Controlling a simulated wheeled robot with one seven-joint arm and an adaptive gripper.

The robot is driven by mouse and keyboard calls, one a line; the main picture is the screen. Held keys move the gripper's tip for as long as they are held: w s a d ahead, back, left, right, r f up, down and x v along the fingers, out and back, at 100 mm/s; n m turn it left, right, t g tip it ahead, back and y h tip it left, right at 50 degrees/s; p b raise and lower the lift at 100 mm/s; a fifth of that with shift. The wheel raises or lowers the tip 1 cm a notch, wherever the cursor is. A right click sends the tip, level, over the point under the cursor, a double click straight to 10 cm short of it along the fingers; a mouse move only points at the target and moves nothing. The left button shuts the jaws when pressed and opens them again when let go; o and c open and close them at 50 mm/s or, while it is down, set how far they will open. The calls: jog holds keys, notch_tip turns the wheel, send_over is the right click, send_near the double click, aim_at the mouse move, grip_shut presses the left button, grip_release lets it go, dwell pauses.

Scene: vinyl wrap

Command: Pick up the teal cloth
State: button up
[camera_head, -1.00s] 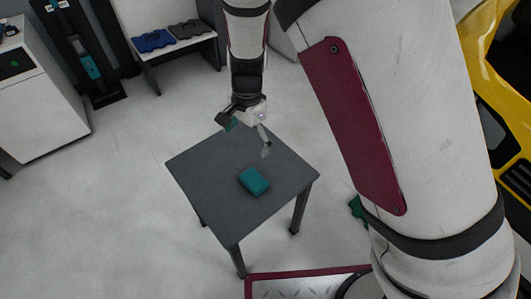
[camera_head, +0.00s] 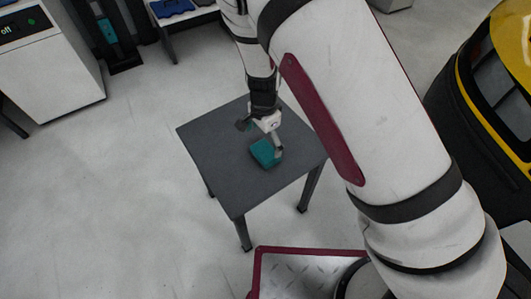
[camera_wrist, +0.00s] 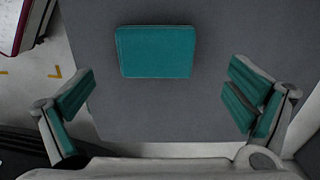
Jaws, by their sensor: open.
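The teal cloth (camera_head: 266,152) is a folded, block-like pad lying flat on the dark grey table (camera_head: 236,190). In the wrist view the cloth (camera_wrist: 155,51) shows whole at the upper middle. My gripper (camera_wrist: 160,108) is open and empty there, its teal-padded fingers spread wide to the left and right. The cloth lies beyond the line between the fingertips, apart from both.
A white cabinet (camera_head: 48,70) stands at the upper left. A bench (camera_head: 185,16) with blue and grey items is at the back. A yellow vehicle (camera_head: 500,70) is at the right. The tabletop around the cloth is bare.

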aim_at(265, 151)
notch_tip(265, 151, down, 5)
jog(key=shift+s+d+f+b, duration=0.1)
jog(key=shift+s+d+b, duration=0.05)
jog(key=shift+b, duration=0.6)
jog(key=c, duration=1.1)
